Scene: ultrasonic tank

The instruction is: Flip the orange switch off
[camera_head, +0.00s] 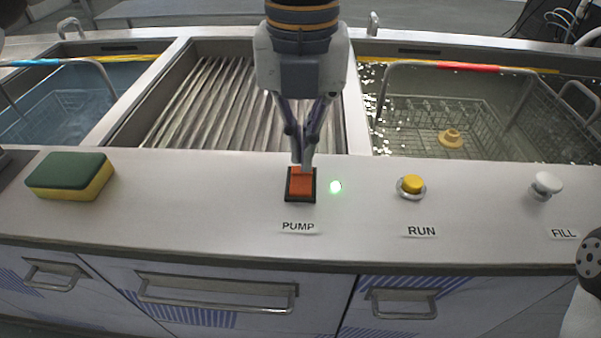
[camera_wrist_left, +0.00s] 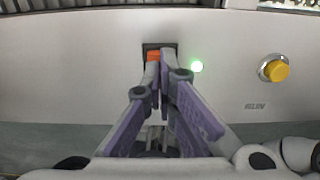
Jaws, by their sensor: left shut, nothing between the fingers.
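The orange rocker switch (camera_head: 301,184) sits in a black frame on the counter, above the label PUMP. A green light (camera_head: 335,186) glows just right of it. My left gripper (camera_head: 303,165) is shut and empty, its fingertips at the far edge of the switch; I cannot tell whether they touch it. In the left wrist view the closed fingers (camera_wrist_left: 163,70) cover part of the orange switch (camera_wrist_left: 153,56), and the green light (camera_wrist_left: 196,66) shows beside it. My right gripper cannot be made out.
A yellow button (camera_head: 411,185) marked RUN and a white knob (camera_head: 546,184) marked FILL stand to the right. A green and yellow sponge (camera_head: 70,176) lies at the left. Behind are a water tank with a wire basket (camera_head: 430,115) and a ribbed drainboard (camera_head: 200,105).

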